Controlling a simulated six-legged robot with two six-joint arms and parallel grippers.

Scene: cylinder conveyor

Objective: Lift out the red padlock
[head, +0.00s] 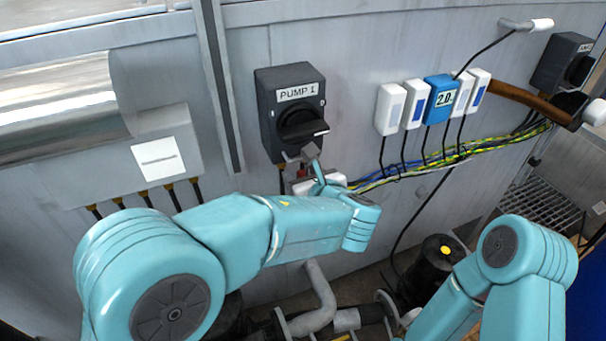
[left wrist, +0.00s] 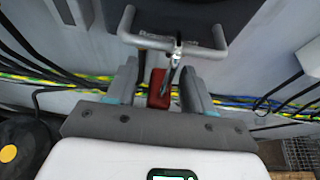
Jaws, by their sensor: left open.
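The red padlock (left wrist: 158,88) shows in the left wrist view between the two fingers of my left gripper (left wrist: 159,74). The gripper is open, with a gap visible on the left of the padlock; the right finger is closer to it. A grey metal shackle or rod rises beside the padlock toward a pale bar. In the head view, my left gripper (head: 310,158) is just below the dark PUMP 1 switch box (head: 268,112), and the padlock is mostly hidden there. My right arm shows at the lower right, but its gripper is out of view.
Blue and yellow-green cables (head: 400,170) run along the wall to the right. White boxes (head: 389,108) and a blue box (head: 438,99) hang above them. A grey box (head: 160,160) with cables is at the left. Pipes (head: 320,295) lie below.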

